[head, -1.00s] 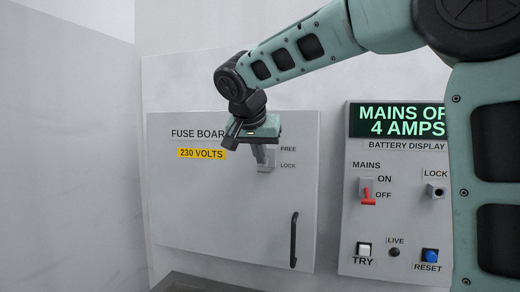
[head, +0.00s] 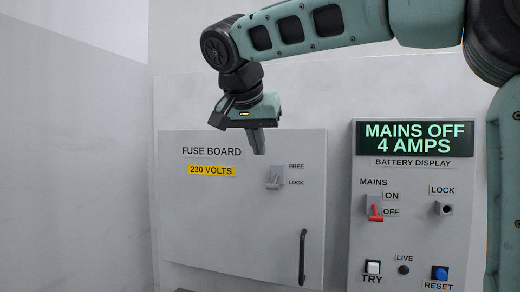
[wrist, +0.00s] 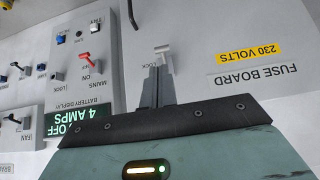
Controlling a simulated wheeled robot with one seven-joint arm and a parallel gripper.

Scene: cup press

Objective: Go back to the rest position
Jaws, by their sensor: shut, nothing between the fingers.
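My gripper (head: 259,150) is shut and empty. In the head view it hangs in front of the top of the fuse board door (head: 222,232), above the FREE/LOCK latch (head: 274,179) and apart from it. In the wrist view, upside down, the fingers (wrist: 158,70) are together, pointing toward the latch (wrist: 164,58). The fuse board door is closed, with a dark handle (head: 302,257) at its lower right. The red mains switch (head: 375,212) points down by OFF, and the display (head: 415,138) reads "MAINS OFF 4 AMPS".
The control panel (head: 410,240) right of the door carries a LOCK fitting (head: 443,208), a TRY button (head: 373,267) and a blue RESET button (head: 440,273). Bare wall (head: 90,170) lies to the left. My arm crosses above the door and panel.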

